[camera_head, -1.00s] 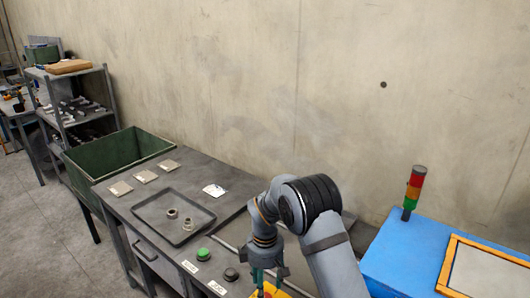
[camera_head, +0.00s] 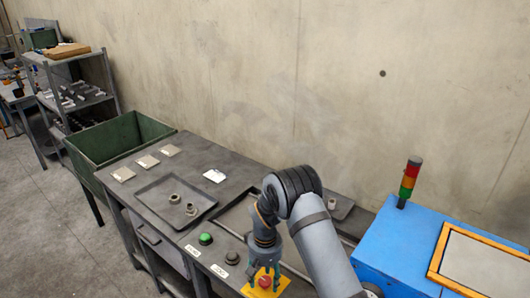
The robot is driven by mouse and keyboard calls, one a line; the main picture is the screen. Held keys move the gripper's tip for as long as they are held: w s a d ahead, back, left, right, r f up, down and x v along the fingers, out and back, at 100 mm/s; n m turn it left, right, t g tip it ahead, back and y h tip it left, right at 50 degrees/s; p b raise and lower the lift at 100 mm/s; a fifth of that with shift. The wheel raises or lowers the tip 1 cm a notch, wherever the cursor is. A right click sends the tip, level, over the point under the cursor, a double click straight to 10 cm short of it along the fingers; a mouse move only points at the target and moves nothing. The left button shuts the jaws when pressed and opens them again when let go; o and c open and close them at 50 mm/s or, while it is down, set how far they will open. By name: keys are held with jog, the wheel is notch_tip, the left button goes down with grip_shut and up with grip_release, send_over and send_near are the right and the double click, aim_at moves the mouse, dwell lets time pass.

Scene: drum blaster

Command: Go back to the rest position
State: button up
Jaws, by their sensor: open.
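My gripper (camera_head: 264,272) hangs fingers down at the bottom of the view, at the front right of the dark workbench (camera_head: 228,178). It is open, with nothing visible between its fingers. A red mushroom button (camera_head: 265,282) on a yellow base (camera_head: 255,292) is right at the fingertips; I cannot tell whether they touch it. A green button (camera_head: 205,239) and a black button (camera_head: 232,257) sit to the left of my gripper, each with a white label in front.
A dark tray (camera_head: 150,208) on the bench holds two small metal parts (camera_head: 190,208). A green bin (camera_head: 92,150) stands at the left end, a shelf (camera_head: 80,88) behind it. A blue machine (camera_head: 400,245) with a signal light (camera_head: 409,182) stands right. The wall is behind.

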jog(key=m+p, duration=0.1)
jog(key=m, duration=0.1)
jog(key=m+p, duration=0.3)
jog(key=m, duration=0.1)
jog(key=shift+r+p, duration=0.25)
jog(key=shift+p, duration=0.1)
jog(key=shift+w+m, duration=0.1)
jog(key=shift+m, duration=0.3)
jog(key=shift+r+b, duration=0.6)
jog(key=shift+r, duration=0.8)
